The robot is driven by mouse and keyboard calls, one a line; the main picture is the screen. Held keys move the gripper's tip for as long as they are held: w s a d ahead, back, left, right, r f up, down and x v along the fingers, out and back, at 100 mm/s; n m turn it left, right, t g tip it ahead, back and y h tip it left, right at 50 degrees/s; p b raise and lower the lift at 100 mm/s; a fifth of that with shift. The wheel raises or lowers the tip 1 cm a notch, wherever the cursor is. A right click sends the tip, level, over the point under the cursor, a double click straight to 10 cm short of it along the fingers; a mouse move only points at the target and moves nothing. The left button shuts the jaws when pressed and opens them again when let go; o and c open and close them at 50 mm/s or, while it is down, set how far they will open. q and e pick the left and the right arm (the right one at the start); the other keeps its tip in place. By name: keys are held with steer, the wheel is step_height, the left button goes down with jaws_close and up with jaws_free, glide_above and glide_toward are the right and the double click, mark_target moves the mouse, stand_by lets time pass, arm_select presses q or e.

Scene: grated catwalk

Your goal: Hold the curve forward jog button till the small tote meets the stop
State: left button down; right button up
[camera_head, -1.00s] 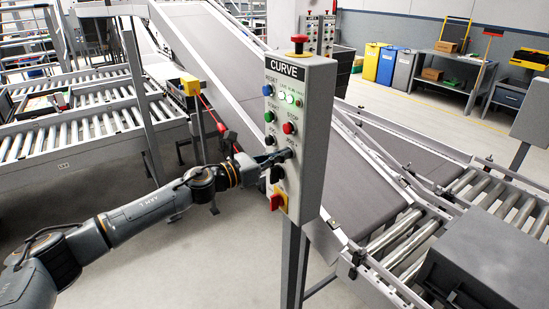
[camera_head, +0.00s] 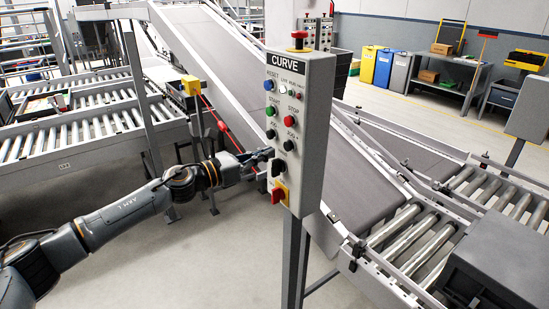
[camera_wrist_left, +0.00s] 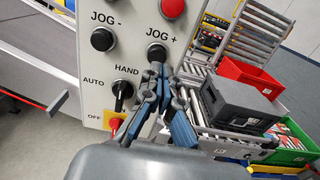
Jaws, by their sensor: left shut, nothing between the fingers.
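The grey CURVE control panel (camera_head: 312,130) stands upright in the middle. Its black JOG + button (camera_head: 289,145) also shows in the left wrist view (camera_wrist_left: 156,52), uncovered. My left gripper (camera_head: 268,153) is shut and empty at the panel's left side. In the left wrist view its closed fingertips (camera_wrist_left: 157,70) show just below JOG +; contact is not visible. A dark grey tote (camera_head: 500,270) sits at the lower right by the rollers; a grey tote also shows in the wrist view (camera_wrist_left: 240,104). I cannot pick out the stop. My right gripper is out of view.
A red mushroom button (camera_head: 299,36) tops the panel. The belt (camera_head: 370,185) runs behind it. Red (camera_wrist_left: 248,74) and green (camera_wrist_left: 290,150) crates stand beyond.

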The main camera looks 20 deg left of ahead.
arm_select(q)
steer(key=b+v, duration=0.3)
steer(key=v, duration=0.5)
steer(key=shift+w+a+f, duration=0.15)
steer(key=shift+a, duration=0.1)
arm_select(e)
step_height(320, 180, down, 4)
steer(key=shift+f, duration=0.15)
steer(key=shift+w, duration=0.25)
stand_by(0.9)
